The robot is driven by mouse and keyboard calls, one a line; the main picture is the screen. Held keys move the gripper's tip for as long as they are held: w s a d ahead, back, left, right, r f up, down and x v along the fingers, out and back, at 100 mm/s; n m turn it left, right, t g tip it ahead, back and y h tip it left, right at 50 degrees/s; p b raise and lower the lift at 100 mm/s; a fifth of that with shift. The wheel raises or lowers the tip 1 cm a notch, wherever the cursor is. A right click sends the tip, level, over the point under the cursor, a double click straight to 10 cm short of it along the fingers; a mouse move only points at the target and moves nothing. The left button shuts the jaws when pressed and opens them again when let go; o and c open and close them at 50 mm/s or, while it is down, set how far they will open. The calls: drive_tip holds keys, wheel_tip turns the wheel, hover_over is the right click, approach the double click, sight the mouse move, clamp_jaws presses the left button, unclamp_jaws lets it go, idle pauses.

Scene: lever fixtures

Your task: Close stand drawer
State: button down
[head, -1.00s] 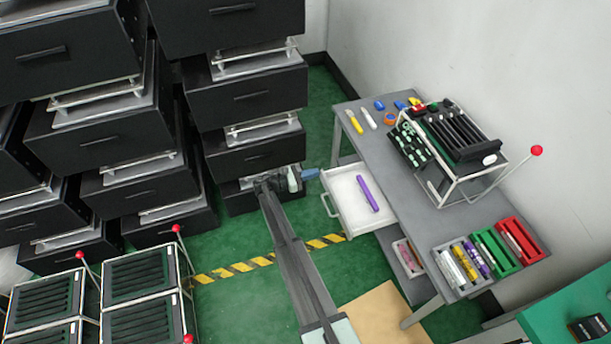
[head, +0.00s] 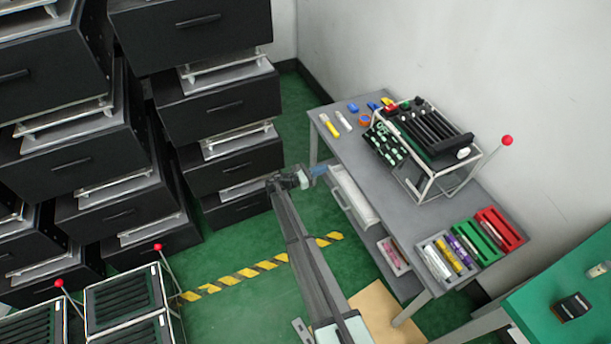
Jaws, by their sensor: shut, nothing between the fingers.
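The stand is a grey table (head: 396,205) with a white drawer (head: 357,195) under its left edge. The drawer juts out only a little, and a narrow strip of its inside shows. Its handle (head: 338,195) is on the front face. My gripper (head: 320,171) is shut and empty, at the far end of the drawer front, close beside it. I cannot tell whether it touches the drawer. The purple marker inside the drawer is hidden.
On the table stand a wire rack with a red-knobbed lever (head: 506,141), markers, and green (head: 476,240) and red (head: 501,229) trays. Black drawer cabinets (head: 215,110) fill the left. A green table (head: 570,290) is at lower right.

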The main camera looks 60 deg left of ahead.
drive_tip(key=shift+w, duration=0.95)
drive_tip(key=shift+s, duration=0.1)
